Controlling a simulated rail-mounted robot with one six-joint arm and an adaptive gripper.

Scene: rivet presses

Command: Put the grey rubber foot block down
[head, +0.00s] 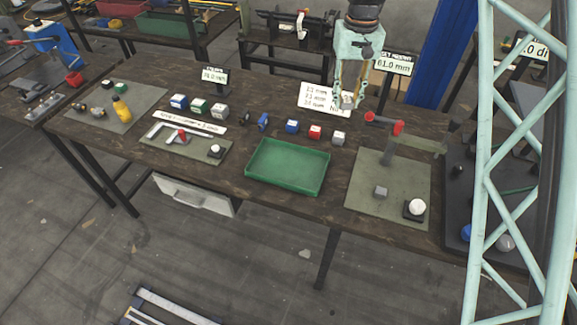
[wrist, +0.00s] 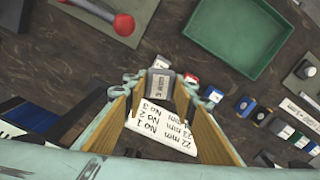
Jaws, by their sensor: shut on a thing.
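My gripper (head: 348,100) hangs over the back of the dark wooden table, by a white text card. Its fingers are shut on the grey rubber foot block, a small grey block (head: 347,102) with a pale label. In the wrist view the grey block (wrist: 160,86) sits between the fingertips (wrist: 160,90), its labelled face towards the camera. It appears to be held above the table; the exact gap cannot be told.
A row of blue (head: 292,126), red (head: 315,132) and grey (head: 338,138) blocks stands in front of my gripper. The green tray (head: 250,170) lies nearer.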

